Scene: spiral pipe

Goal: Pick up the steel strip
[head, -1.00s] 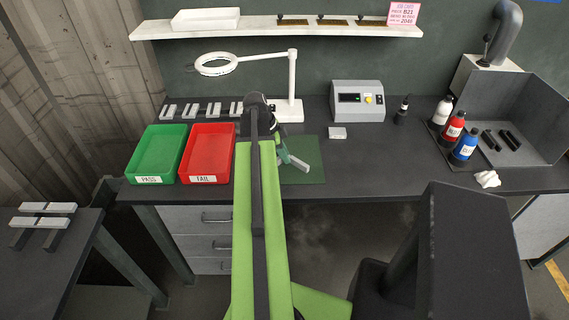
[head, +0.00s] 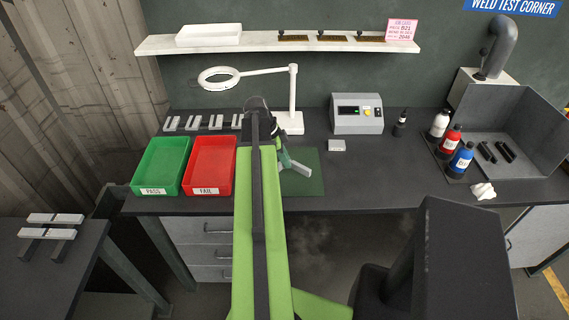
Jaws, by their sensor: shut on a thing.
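A short pale grey piece, which looks like the steel strip (head: 299,168), slants down to the right from my gripper over the green mat (head: 313,185). My gripper (head: 287,160) is at the left part of the mat and is shut on this strip. My arm covers most of the gripper and the strip's near end. I cannot tell whether the strip touches the mat or hangs just above it.
A green PASS tray (head: 147,188) and a red FAIL tray (head: 208,190) stand left of my arm. A white magnifier lamp (head: 293,90) stands behind it. A grey box with a display (head: 356,115) and several bottles are to the right. More pale bars (head: 48,233) lie on the left table.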

